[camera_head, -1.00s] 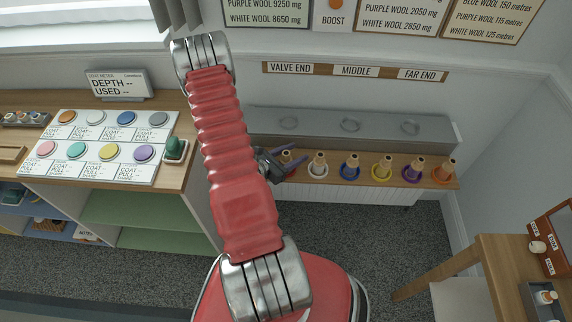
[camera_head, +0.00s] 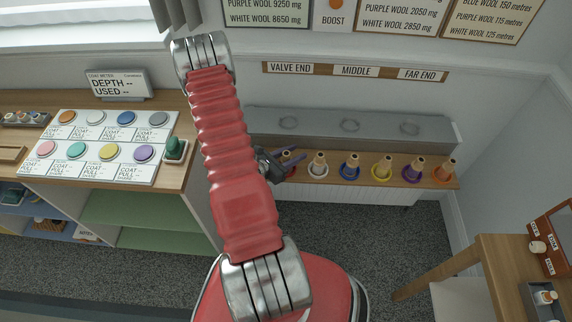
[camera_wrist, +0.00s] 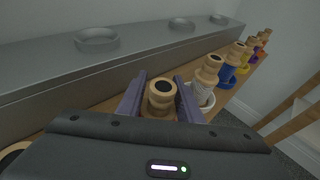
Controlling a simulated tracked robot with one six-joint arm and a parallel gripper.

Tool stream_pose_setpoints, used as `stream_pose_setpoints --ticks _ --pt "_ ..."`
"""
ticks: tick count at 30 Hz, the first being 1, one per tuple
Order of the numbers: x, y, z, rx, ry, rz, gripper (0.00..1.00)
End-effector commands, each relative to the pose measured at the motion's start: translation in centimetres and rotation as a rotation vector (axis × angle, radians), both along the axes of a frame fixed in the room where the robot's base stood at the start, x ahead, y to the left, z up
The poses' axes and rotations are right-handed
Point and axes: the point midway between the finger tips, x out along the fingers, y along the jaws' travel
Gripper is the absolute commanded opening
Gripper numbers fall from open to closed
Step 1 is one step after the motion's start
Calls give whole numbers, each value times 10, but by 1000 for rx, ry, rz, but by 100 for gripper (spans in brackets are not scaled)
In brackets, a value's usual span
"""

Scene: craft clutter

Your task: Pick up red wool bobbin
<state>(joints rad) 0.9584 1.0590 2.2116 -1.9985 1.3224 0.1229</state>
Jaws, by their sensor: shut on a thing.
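The red wool bobbin shows in the wrist view as a pale wooden spool top (camera_wrist: 161,96) with a dark centre hole, standing between the two purple fingers of my gripper (camera_wrist: 160,97). The fingers are shut on it, one on each side. Its wool is mostly hidden by the gripper body there. In the head view my gripper (camera_head: 291,158) is at the left end of the bobbin row, and the arm and fingers cover most of the red bobbin. I cannot tell whether it is clear of the shelf.
A white bobbin (camera_head: 319,166) stands close to the right, followed by blue (camera_head: 349,168), yellow (camera_head: 382,169), purple (camera_head: 412,170) and orange (camera_head: 444,171) ones on the wooden shelf. A grey metal trough (camera_head: 380,128) with round recesses runs behind. A counter with coloured buttons (camera_head: 108,137) is left.

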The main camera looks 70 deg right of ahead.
Motion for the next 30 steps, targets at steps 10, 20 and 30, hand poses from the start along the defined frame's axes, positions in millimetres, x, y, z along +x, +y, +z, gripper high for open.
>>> stream_pose_setpoints --ticks 10,20,30 --pt "0 0 1 0 0 0 10" --pt "0 0 24 -2 -2 -1 10" --pt "0 -1 70 -3 -3 0 10"
